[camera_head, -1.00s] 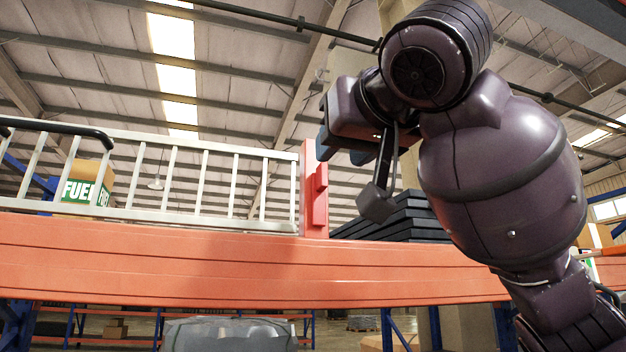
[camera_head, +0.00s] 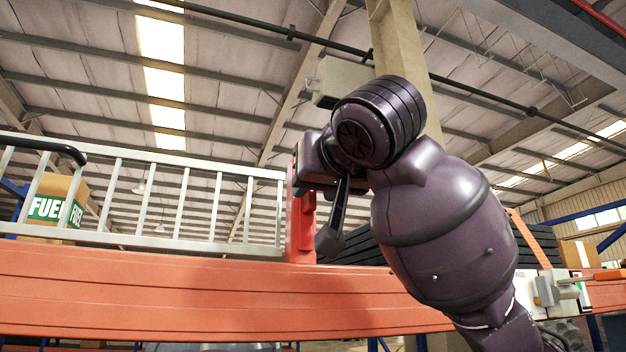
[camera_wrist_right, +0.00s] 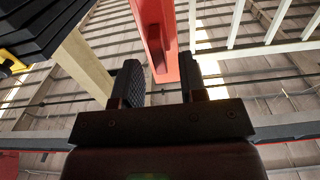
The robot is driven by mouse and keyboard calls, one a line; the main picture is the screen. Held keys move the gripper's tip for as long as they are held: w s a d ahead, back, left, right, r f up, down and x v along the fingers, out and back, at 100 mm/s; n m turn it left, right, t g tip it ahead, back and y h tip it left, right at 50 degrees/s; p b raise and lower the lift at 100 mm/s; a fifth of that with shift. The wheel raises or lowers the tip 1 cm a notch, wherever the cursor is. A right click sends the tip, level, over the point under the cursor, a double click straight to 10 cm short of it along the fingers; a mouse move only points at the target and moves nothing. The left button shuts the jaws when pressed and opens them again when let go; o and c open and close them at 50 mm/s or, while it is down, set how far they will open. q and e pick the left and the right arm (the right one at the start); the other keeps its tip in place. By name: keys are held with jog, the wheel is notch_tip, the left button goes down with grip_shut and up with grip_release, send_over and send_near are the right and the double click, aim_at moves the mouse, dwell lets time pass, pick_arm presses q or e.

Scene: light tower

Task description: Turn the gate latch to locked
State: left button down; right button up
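A pale plate (camera_head: 524,287) with lettering ending in "REE" is on the orange beam at the right of the head view, partly hidden by my right arm. A grey fitting (camera_head: 560,288) with an orange handle (camera_head: 606,275) pointing right is on it; this looks like the latch. My right gripper (camera_head: 294,182) is far left of it, at the red post (camera_head: 301,228), mostly hidden by my wrist. In the right wrist view its two fingers (camera_wrist_right: 168,80) are apart, with the red post (camera_wrist_right: 152,30) showing between them; contact cannot be told. My left gripper is not in view.
A white railing (camera_head: 165,200) runs left from the post above the orange beam (camera_head: 180,295). A FUEL box (camera_head: 50,205) stands behind the railing. A dark stack (camera_head: 355,246) lies behind my arm. A beige column (camera_head: 400,45) rises behind.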

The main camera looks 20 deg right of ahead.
jog(key=shift+w, duration=0.85)
grip_shut()
